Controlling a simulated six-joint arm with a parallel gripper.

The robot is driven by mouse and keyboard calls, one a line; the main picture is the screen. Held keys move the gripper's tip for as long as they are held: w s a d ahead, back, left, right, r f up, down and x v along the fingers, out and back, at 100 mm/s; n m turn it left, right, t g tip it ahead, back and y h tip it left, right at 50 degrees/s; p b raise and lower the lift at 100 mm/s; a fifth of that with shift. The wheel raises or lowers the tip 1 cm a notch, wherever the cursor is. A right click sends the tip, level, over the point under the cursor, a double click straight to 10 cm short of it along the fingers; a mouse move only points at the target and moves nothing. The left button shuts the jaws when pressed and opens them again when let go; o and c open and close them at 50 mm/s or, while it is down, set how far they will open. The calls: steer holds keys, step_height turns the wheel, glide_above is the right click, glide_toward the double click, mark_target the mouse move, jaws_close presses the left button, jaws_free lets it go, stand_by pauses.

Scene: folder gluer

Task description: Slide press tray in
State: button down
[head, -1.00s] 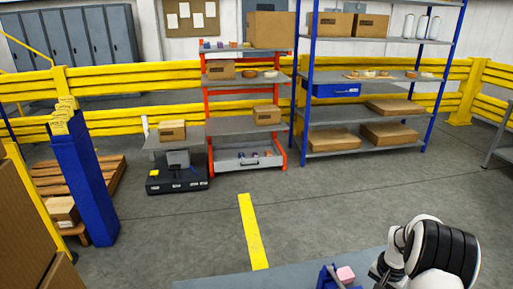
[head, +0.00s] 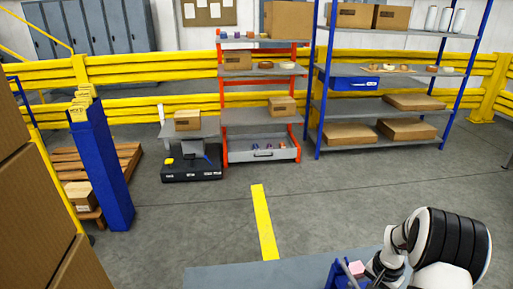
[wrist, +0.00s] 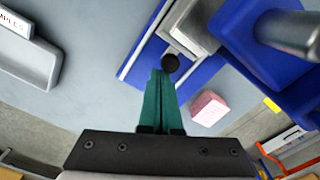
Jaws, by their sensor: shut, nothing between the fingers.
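In the wrist view my gripper (wrist: 157,73) has its teal fingers together, with nothing between them. The tips are just below a round black knob (wrist: 170,62); whether they touch it I cannot tell. A pale grey block-like part (wrist: 190,28), which seems to be the press tray, lies beyond the knob on a blue base (wrist: 146,62). The blue press body (wrist: 236,42) with a grey cylinder (wrist: 290,32) rises at upper right. A pink block (wrist: 208,108) lies right of the fingers. In the head view the blue press (head: 338,277) is partly cut off; my fingers are hidden there.
A grey bin (wrist: 28,62) with a partly visible label stands left in the wrist view. Shelves (head: 262,115), boxes and yellow rails stand across the floor.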

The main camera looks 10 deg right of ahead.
steer(key=shift+s+a+f, duration=0.1)
steer(key=shift+a+f, duration=0.05)
steer(key=shift+a, duration=0.75)
steer(key=shift+d, duration=0.3)
steer(key=shift+r, duration=0.2)
step_height(320, 180, up, 7)
steer(key=shift+d, duration=0.2)
steer(key=shift+f, duration=0.1)
